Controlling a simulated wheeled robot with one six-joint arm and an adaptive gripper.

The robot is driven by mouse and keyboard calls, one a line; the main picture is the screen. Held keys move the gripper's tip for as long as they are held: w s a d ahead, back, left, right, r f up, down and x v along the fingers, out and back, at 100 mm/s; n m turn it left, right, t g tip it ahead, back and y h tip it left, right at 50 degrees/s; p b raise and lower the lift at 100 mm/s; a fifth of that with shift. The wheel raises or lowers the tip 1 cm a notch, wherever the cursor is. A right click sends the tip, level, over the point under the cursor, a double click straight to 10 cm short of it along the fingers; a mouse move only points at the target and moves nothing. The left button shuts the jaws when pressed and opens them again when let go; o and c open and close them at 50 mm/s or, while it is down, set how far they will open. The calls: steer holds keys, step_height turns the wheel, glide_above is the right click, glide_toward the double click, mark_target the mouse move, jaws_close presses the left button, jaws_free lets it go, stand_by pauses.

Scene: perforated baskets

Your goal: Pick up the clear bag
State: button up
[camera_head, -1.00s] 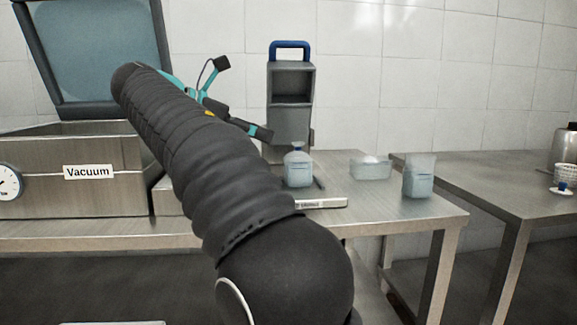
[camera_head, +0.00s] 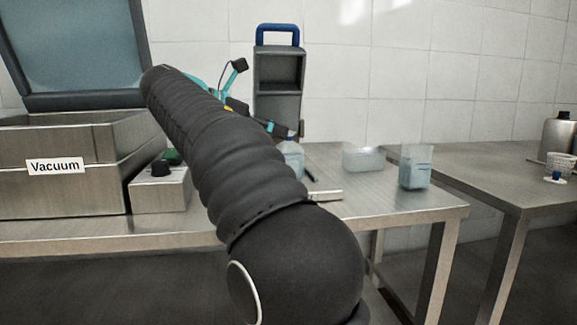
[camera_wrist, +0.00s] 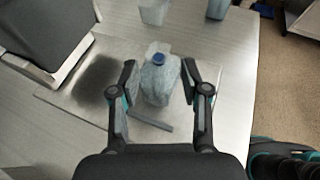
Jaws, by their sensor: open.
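The likely clear bag (camera_wrist: 158,84) is a translucent, bottle-shaped pouch with a blue cap, standing on a flat metal plate. In the head view the bag (camera_head: 292,162) is partly hidden behind my arm and gripper. My gripper (camera_wrist: 159,70) is open, with one finger on each side of the bag in the wrist view. A gap shows on both sides, the right one narrower. In the head view my gripper (camera_head: 284,130) is at the bag's top, its far part hidden by my arm.
Two other translucent containers, one low (camera_head: 362,160) and one upright (camera_head: 416,168), stand to the right. A grey dispenser with a blue handle (camera_head: 278,85) stands behind. A vacuum machine (camera_head: 60,190) is at left. A second table (camera_head: 490,175) is at right.

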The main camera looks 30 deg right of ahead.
mark_target(289, 134)
steer(key=b+x, duration=0.1)
steer(key=x, duration=0.4)
steer(key=shift+w+d, duration=0.1)
jaws_close()
